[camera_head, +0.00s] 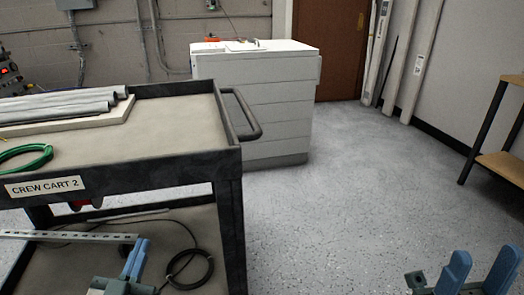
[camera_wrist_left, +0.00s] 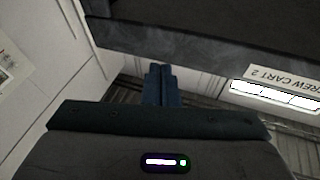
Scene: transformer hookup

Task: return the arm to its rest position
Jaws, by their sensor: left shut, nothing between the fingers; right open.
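My left gripper (camera_head: 137,260) is at the bottom left of the head view, in front of the crew cart (camera_head: 160,180). Its blue fingers point up and are shut together with nothing between them. In the left wrist view the same gripper (camera_wrist_left: 161,82) shows its fingers closed and empty, with the cart's dark edge above and beyond them. My right gripper (camera_head: 479,272) is at the bottom right of the head view. Its two blue fingers stand apart and nothing is between them. Most of both arms is out of view.
The cart's top holds grey pipes (camera_head: 60,106) and a green cable coil (camera_head: 24,157). Its lower shelf holds a black cable coil (camera_head: 188,268) and a slotted metal strip (camera_head: 70,236). A white cabinet (camera_head: 255,105) stands behind. A wooden shelf (camera_head: 505,165) is at right. The middle floor is clear.

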